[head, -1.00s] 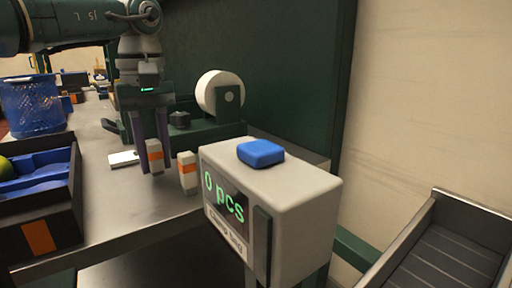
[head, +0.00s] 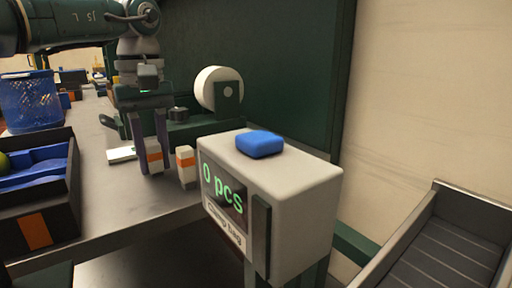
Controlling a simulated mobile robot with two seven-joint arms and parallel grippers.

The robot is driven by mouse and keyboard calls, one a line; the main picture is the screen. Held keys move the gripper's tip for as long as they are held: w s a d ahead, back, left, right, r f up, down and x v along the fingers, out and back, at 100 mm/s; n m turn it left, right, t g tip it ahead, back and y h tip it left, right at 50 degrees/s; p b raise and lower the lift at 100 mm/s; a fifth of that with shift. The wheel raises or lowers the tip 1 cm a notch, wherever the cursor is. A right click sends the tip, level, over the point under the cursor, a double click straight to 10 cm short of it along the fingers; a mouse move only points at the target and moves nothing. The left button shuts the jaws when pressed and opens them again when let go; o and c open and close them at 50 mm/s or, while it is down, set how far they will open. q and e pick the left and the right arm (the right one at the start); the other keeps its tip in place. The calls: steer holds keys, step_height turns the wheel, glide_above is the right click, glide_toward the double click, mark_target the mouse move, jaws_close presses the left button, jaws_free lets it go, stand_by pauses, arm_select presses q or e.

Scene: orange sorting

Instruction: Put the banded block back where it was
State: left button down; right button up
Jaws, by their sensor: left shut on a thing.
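My left gripper (head: 150,158) points down over the grey table and is shut on a white block with an orange band (head: 154,155). The block is upright between the fingertips, close to the tabletop; I cannot tell whether it touches. A second white block with an orange band (head: 186,166) stands on the table just right of the gripper, beside the counting machine, partly hidden by it. My right gripper is not in view.
The counting machine (head: 300,185) reads "0 pcs" and has a blue pad (head: 260,144) on top. A white roll (head: 218,90) stands behind. A dark crate with blue inserts (head: 62,205) is at left, near a blue mesh basket (head: 30,102). A grey chute (head: 440,250) is at right.

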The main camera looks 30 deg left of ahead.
arm_select(q)
steer(key=c, duration=0.6)
jaws_free()
steer(key=shift+o, duration=0.5)
steer(key=o, duration=0.3)
steer(key=shift+r, duration=0.1)
steer(key=shift+r+p, duration=3.6)
steer(key=shift+r, duration=0.35)
